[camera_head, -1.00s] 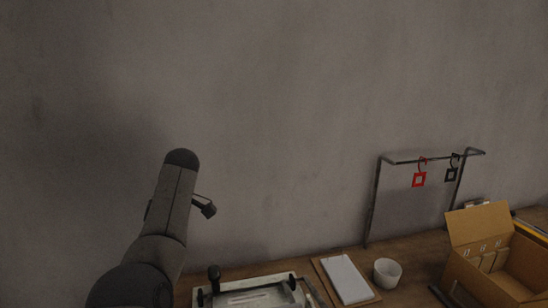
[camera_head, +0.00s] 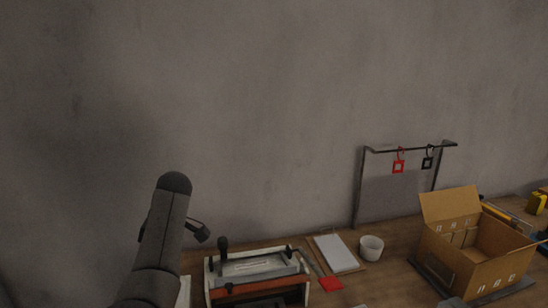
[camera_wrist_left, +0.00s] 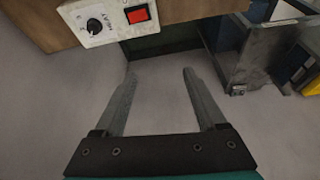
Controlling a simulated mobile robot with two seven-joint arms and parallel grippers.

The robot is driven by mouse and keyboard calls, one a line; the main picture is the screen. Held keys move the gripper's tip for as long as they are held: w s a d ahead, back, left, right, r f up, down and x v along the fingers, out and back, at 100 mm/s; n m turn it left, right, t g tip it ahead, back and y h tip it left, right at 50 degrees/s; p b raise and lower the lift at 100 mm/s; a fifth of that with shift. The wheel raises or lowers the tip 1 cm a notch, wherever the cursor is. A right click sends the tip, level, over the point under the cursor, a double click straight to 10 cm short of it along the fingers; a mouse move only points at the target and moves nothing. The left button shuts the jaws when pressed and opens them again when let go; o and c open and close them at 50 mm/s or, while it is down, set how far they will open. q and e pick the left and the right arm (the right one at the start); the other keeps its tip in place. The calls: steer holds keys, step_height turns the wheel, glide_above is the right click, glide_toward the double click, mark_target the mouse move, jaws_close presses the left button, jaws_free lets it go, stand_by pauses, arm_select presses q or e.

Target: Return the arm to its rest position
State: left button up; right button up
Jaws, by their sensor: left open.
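My left arm (camera_head: 160,240) comes up from the bottom left in the head view; its gripper is not clearly visible there. In the left wrist view my left gripper (camera_wrist_left: 158,82) is open, its two fingers apart with nothing between them. The fingertips are near a wooden edge with a grey control panel (camera_wrist_left: 108,20) carrying a black dial and a red switch (camera_wrist_left: 138,14). I cannot tell whether they touch anything. My right gripper is not in view.
On the bench (camera_head: 400,240) stand a metal-framed press-like device (camera_head: 258,268), a white pad (camera_head: 335,253), a white cup (camera_head: 371,248), an open cardboard box (camera_head: 470,250) and a rack (camera_head: 362,190) with red and black tags. A dark metal bracket (camera_wrist_left: 265,50) is right of the fingers.

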arm_select(q)
steer(key=s+f+m+t, duration=0.2)
steer(key=s+f+m, duration=0.7)
steer(key=s+f, duration=0.4)
steer(key=s+d+m+t+h, duration=0.1)
steer(key=s+d+m+h, duration=0.1)
steer(key=s+d+m, duration=0.55)
steer(key=s+d+m+t+h, duration=0.1)
steer(key=s+d+m+h, duration=0.3)
steer(key=s, duration=0.7)
step_height(320, 180, down, 26)
steer(key=s+m+y+b, duration=0.1)
steer(key=b, duration=0.5)
steer(key=s+a+f+g+b, duration=0.1)
steer(key=s+f+b, duration=0.1)
steer(key=s+f, duration=0.6)
steer(key=s+a+f+g+b, duration=0.1)
steer(key=s+a+f+b, duration=0.1)
steer(key=s+f, duration=0.6)
step_height(320, 180, down, 5)
steer(key=shift+a+f+y+b, duration=0.1)
steer(key=shift+a+y+b, duration=0.2)
steer(key=shift+b, duration=0.55)
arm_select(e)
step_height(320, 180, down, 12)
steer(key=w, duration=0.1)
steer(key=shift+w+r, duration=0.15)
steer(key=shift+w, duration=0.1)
